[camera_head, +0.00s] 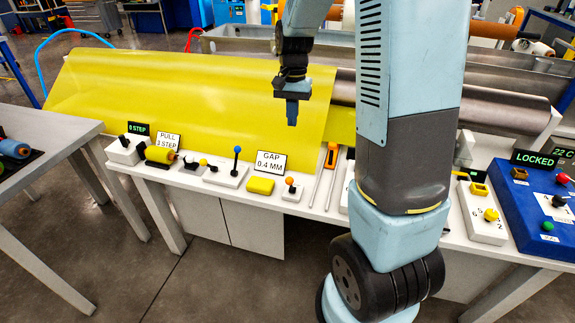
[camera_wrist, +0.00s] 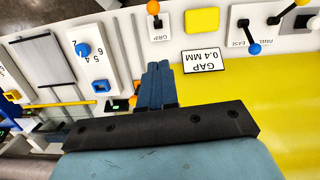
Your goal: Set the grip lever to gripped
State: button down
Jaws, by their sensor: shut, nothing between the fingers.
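The grip lever (camera_head: 290,182) has an orange knob on a small white base at the bench's front edge, right of a yellow block. It also shows at the top of the wrist view (camera_wrist: 154,8), on a white plate marked GRIP (camera_wrist: 158,30). Its knob points away from that lettering; I cannot tell which setting this is. My gripper (camera_head: 292,123) hangs above the yellow sheet, behind the lever and clear of it. Its blue fingers (camera_wrist: 158,66) are shut together with nothing between them, pointing toward the GRIP plate.
A GAP 0.4 MM sign (camera_head: 271,162) stands behind the yellow block (camera_head: 260,185). A blue-knobbed lever (camera_head: 237,151) rises to their left. Long thin tools, one orange-handled (camera_head: 331,155), lie right of the grip lever. A blue LOCKED console (camera_head: 530,205) stands far right.

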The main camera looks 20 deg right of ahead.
aim_at(291, 184)
jog(key=s+a+f, duration=0.1)
jog(key=s+f, duration=0.1)
jog(key=f, duration=0.5)
jog(key=s+a+f, duration=0.1)
jog(key=f, duration=0.6)
jog(key=shift+s+m+g, duration=0.3)
jog(key=shift+s, duration=0.05)
jog(key=shift+s+a+f, duration=0.25)
jog(key=shift+s+a, duration=0.5)
jog(key=shift+s, duration=0.05)
jog(key=shift+s+d, duration=0.1)
jog(key=shift+d, duration=0.3)
